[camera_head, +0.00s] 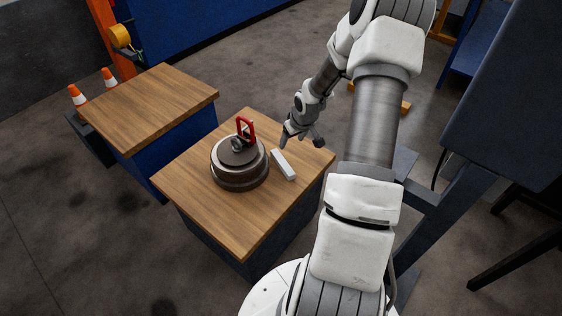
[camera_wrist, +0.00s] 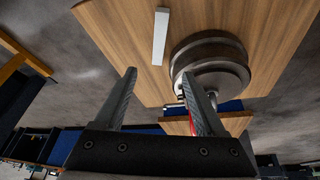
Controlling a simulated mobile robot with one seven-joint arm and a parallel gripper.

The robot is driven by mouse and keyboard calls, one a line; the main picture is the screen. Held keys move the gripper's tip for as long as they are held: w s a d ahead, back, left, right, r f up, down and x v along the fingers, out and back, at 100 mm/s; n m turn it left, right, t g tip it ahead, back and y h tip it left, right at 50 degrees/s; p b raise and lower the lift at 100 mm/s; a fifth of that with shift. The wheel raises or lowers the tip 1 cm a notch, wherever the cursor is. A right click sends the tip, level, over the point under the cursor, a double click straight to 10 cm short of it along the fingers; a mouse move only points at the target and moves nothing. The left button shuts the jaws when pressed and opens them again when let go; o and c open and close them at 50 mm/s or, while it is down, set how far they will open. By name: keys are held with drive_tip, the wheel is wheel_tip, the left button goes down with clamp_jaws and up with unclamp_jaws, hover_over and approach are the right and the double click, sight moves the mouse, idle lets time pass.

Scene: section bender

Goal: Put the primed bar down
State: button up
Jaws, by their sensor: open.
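The primed bar, a short light-grey bar (camera_head: 284,164), lies flat on the wooden top of the nearer workbench (camera_head: 238,221), just right of a round dark stepped fixture (camera_head: 238,178). It also shows in the wrist view (camera_wrist: 160,37), beyond the fingertips and apart from them. My gripper (camera_head: 300,142) is above the bench top near its far right corner, close to the bar's far end. In the wrist view my two fingers (camera_wrist: 162,88) are spread wide with nothing between them.
The bench top's near part is clear.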

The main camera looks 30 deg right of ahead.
wheel_tip(320, 180, down, 3)
drive_tip(key=b, duration=0.3)
approach(283, 162)
drive_tip(key=x, duration=0.3)
drive_tip(key=shift+s, duration=0.2)
drive_tip(key=shift+w+b+x, duration=0.2)
drive_tip(key=shift+b+x, duration=0.8)
drive_tip(key=shift+x, duration=2.05)
drive_tip(key=shift+r, duration=0.15)
clamp_jaws()
